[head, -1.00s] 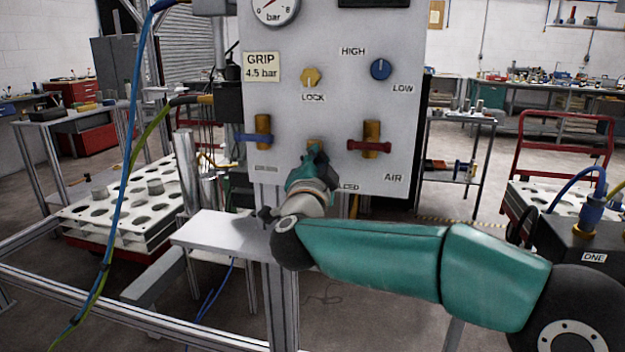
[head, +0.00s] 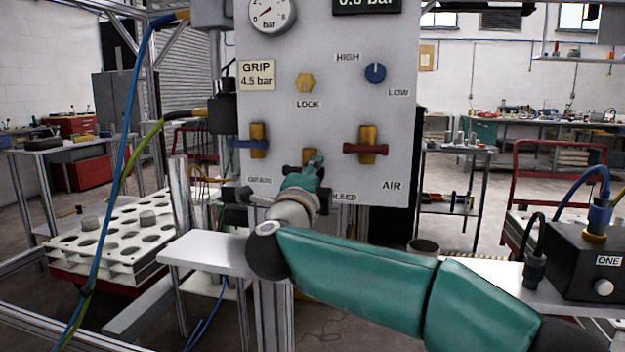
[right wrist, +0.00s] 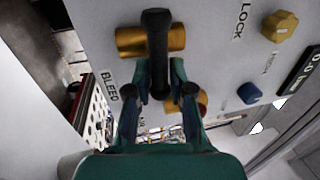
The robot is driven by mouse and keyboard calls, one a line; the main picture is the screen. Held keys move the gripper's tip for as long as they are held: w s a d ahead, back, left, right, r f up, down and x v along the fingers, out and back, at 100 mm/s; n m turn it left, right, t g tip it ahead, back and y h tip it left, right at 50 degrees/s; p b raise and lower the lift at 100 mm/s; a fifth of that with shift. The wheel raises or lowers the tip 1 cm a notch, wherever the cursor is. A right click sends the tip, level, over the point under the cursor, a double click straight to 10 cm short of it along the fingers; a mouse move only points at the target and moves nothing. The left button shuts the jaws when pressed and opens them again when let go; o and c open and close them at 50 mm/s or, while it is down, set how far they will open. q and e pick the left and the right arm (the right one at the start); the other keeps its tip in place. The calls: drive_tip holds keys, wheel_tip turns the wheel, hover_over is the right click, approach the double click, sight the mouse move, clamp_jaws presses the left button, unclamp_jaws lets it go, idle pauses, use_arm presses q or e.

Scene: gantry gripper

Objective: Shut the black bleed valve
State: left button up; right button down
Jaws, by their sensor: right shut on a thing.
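The black bleed valve handle (right wrist: 157,50) lies crosswise over its brass body (right wrist: 135,42) in the right wrist view. The BLEED label (right wrist: 110,86) is beside it. In the head view the brass body (head: 309,156) shows only in part, behind my right gripper (head: 309,172), and a black end (head: 289,169) sticks out to its left. My right gripper's fingers (right wrist: 160,76) are on both sides of the handle's near part and shut on it. My left gripper is not in view.
The blue-handled DRAIN valve (head: 248,144) is close on the left, the red-handled AIR valve (head: 366,149) close on the right. Above are the yellow LOCK knob (head: 304,84) and blue HIGH/LOW knob (head: 375,73). A pale shelf (head: 205,252) lies below the panel.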

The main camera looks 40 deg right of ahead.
drive_tip(key=shift+d+f, duration=0.1)
drive_tip(key=shift+f, duration=0.15)
drive_tip(key=c, duration=1.1)
unclamp_jaws()
drive_tip(key=shift+c, duration=0.2)
drive_tip(key=shift+r, duration=0.1)
drive_tip(key=v, duration=1.2)
